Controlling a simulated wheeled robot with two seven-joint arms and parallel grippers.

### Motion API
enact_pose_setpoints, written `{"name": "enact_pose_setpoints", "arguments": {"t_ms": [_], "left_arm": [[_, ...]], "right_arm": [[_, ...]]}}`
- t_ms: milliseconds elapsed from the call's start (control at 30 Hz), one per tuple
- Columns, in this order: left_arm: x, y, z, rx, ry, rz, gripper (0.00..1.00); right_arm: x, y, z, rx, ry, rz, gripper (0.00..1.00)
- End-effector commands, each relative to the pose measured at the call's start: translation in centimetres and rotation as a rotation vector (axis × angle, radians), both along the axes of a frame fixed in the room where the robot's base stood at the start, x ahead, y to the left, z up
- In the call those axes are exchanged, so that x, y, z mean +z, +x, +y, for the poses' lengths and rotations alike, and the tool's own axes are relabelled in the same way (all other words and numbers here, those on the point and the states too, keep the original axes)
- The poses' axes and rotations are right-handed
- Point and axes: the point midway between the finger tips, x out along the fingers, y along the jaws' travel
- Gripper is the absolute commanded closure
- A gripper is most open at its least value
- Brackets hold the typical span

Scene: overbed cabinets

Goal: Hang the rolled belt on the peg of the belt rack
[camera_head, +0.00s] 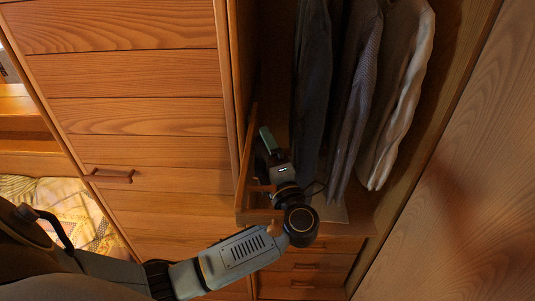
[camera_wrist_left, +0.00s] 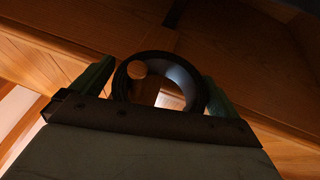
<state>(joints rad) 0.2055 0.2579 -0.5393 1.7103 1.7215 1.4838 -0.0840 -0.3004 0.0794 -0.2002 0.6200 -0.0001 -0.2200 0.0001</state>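The rolled belt (camera_wrist_left: 160,62) is a dark ring between the green fingers of my left gripper (camera_wrist_left: 160,88) in the left wrist view. Both fingers sit against its sides. A round wooden peg end (camera_wrist_left: 137,69) shows inside the ring's opening, toward its upper left; I cannot tell how deep it reaches through the ring. In the head view my left gripper (camera_head: 266,152) is inside the open wardrobe, beside the upright wooden board at its left. The belt is mostly hidden there behind the gripper. My right gripper is out of view.
Dark and light clothes (camera_head: 362,90) hang just right of my left gripper. A closed panelled front with a handle (camera_head: 108,175) is at left. Drawers (camera_head: 308,264) lie below the wardrobe opening, and a large wooden panel (camera_head: 465,190) stands at right.

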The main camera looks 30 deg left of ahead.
Motion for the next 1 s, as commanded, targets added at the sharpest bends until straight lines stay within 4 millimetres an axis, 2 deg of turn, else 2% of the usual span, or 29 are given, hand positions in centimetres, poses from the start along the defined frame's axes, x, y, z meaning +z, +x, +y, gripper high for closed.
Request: {"name": "enact_pose_setpoints", "arguments": {"t_ms": [133,267,700,833,1000], "left_arm": [[-0.2,-0.2,-0.4,-0.001,-0.001,0.001,0.0],[-0.7,-1.2,-1.7,-0.002,-0.004,0.004,0.0],[-2.4,-6.5,-9.0,0.001,-0.003,0.002,0.0],[-2.6,-7.3,-10.2,0.0,-0.002,0.001,0.0],[-2.6,-7.7,-10.7,0.0,0.0,0.0,0.0]], "right_arm": [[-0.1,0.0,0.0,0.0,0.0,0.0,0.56],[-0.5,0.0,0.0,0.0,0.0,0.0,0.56],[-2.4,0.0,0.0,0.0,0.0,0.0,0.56],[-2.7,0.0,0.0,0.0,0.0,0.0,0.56],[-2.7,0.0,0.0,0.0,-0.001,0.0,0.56]]}}
